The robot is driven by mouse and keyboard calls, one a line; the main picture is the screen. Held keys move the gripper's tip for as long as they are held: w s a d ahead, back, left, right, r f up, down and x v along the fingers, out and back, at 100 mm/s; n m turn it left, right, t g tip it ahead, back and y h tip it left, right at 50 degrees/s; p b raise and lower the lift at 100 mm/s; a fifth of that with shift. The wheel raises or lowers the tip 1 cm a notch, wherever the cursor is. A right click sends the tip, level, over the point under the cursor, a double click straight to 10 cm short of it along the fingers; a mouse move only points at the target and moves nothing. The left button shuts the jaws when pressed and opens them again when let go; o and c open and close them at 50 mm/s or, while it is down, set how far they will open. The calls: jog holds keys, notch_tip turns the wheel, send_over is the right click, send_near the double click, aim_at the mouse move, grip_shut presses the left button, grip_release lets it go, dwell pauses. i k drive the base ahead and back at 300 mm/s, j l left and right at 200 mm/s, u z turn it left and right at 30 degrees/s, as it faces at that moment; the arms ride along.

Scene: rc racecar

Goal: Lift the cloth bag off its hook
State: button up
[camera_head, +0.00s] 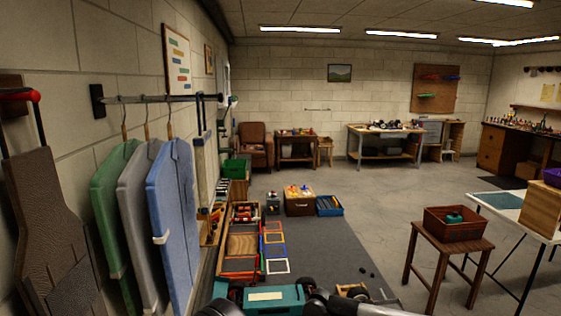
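A brown woven cloth bag (45,220) hangs at the far left against the block wall. Its dark straps run up to a hook with a red rounded end (31,94) on a wooden wall plate. The bag hangs upright, and its lower part is cut off by the picture's bottom edge. A darker patch like a pocket shows on its lower front. My gripper's fingers do not show. Dark rounded parts at the bottom edge look like my arm, with no contact with the bag visible.
Green (116,205), grey (142,210) and blue (174,210) garments hang from a wall rail (150,99) just right of the bag. A teal box (272,300) is at the bottom. A wooden stool (432,254) stands right; open floor lies in the middle.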

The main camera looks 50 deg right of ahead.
aim_at(202, 144)
jog(key=z, duration=0.95)
